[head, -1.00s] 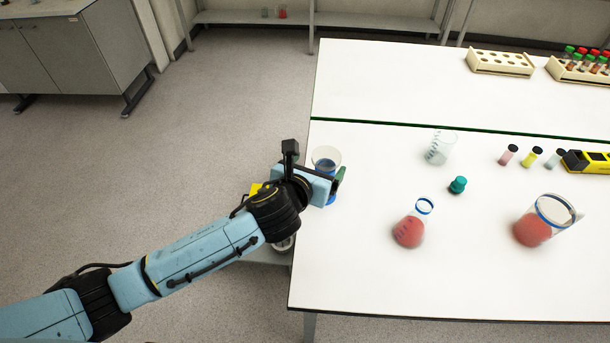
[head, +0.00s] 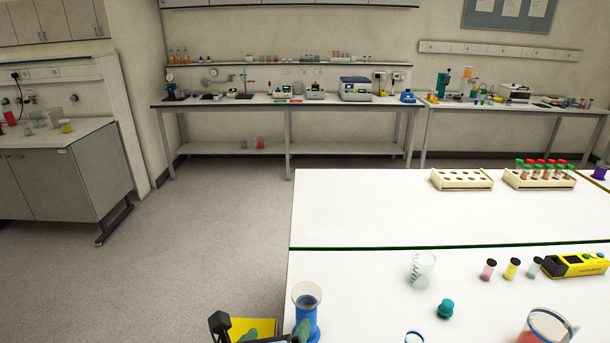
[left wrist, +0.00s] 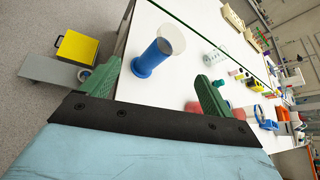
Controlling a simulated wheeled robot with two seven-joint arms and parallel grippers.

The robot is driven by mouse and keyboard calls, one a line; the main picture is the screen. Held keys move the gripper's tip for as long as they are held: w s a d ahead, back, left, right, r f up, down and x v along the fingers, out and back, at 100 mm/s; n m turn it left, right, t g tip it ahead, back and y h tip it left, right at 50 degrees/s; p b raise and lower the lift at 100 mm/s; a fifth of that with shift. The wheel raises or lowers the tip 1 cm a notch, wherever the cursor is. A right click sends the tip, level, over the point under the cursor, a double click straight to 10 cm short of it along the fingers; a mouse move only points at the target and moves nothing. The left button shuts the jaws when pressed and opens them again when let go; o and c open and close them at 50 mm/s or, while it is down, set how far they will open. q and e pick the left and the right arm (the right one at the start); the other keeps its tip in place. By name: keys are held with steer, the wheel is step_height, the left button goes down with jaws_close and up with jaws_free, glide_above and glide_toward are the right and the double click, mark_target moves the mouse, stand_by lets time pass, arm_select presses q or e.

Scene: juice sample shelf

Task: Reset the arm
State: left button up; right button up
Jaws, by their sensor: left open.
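My left gripper (head: 272,338) is at the bottom edge of the head view, mostly cut off, beside the table's left edge. Its two green fingers stand wide apart in the left wrist view (left wrist: 157,86), with nothing between them touching either finger. A blue cylinder with a clear top (head: 305,318) stands upright on the table close by. It also shows in the left wrist view (left wrist: 150,58), beyond the fingers and apart from them. My right gripper is not in view.
The white table (head: 370,210) holds a clear beaker (head: 421,268), a teal stopper (head: 446,308), several small vials, a yellow device (head: 575,264) and tube racks (head: 461,180). A yellow box (left wrist: 76,52) is left of the table. Open floor (head: 215,220) lies left.

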arm_select(q)
steer(key=s+a+f+n+g+y, duration=0.1)
steer(key=s+a+f+n+g, duration=0.2)
steer(key=s+a+n, duration=0.55)
steer(key=s+a+f+n+g+y, duration=0.1)
steer(key=s+a+f+n+g, duration=0.3)
steer(key=n, duration=0.9)
steer(key=s+a+f+n+g+y, duration=0.1)
steer(key=s+a+n, duration=0.3)
steer(key=s+n, duration=0.55)
step_height(320, 180, down, 33)
steer(key=s+n+g+b, duration=0.1)
steer(key=g+b, duration=0.1)
steer(key=b, duration=0.5)
steer(key=s+a+f+b, duration=0.1)
steer(key=s+f+b, duration=0.2)
steer(key=s+f, duration=0.5)
steer(key=s+a+f+g+b, duration=0.1)
steer(key=s+f+b, duration=0.1)
steer(key=s+f, duration=0.6)
step_height(320, 180, down, 4)
steer(key=shift+a+r+b, duration=0.15)
steer(key=shift+a+b, duration=0.25)
